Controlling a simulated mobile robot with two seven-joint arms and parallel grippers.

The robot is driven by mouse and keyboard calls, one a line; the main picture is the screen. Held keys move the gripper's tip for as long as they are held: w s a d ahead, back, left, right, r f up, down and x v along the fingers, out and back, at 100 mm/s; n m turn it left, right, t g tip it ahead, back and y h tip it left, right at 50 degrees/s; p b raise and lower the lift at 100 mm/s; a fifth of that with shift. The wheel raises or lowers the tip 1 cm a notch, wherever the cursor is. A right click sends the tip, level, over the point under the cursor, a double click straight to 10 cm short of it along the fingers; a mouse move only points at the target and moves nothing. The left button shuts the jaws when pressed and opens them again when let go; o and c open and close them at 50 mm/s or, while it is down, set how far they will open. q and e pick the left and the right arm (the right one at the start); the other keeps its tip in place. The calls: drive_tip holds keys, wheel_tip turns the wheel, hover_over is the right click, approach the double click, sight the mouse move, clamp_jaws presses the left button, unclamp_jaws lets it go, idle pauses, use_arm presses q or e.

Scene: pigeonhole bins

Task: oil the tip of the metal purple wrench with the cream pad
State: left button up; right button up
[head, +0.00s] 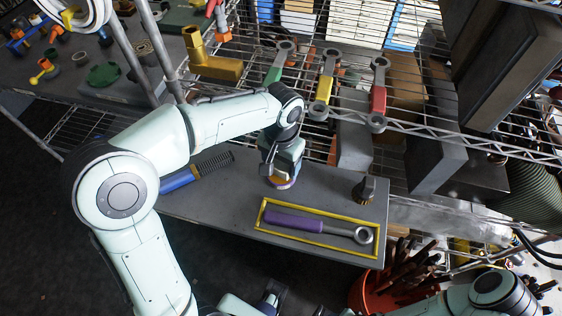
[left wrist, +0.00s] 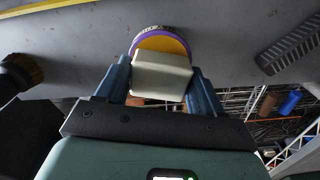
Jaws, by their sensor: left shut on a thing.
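The purple wrench (head: 300,222) lies flat on the grey bench inside a yellow outline, its metal ring tip (head: 363,235) at the right end. My left gripper (head: 280,170) is shut on the cream pad, left of and behind the wrench. In the left wrist view, the cream block (left wrist: 160,75) sits between my blue fingers (left wrist: 160,85), with a yellow and purple layer beyond it. The pad looks close to the bench; I cannot tell whether it touches. What seems to be my right gripper (head: 268,299) is at the bottom edge, partly cut off.
A small dark object (head: 365,189) stands behind the wrench tip. A blue-handled tool (head: 196,171) lies at the bench's left. Green, yellow (head: 325,88) and red wrenches rest on the wire rack behind. A red bucket (head: 380,292) of tools stands below.

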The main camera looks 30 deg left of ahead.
use_arm(q)
drive_tip(key=shift+f+b, duration=0.3)
drive_tip(key=shift+f, duration=0.15)
idle(0.4)
drive_tip(key=o, duration=1)
drive_tip(key=c, duration=0.3)
drive_tip(key=shift+c, duration=0.2)
drive_tip(key=shift+r, duration=0.25)
drive_tip(key=c, duration=0.8)
drive_tip(key=shift+c, duration=0.3)
drive_tip(key=shift+f, duration=0.15)
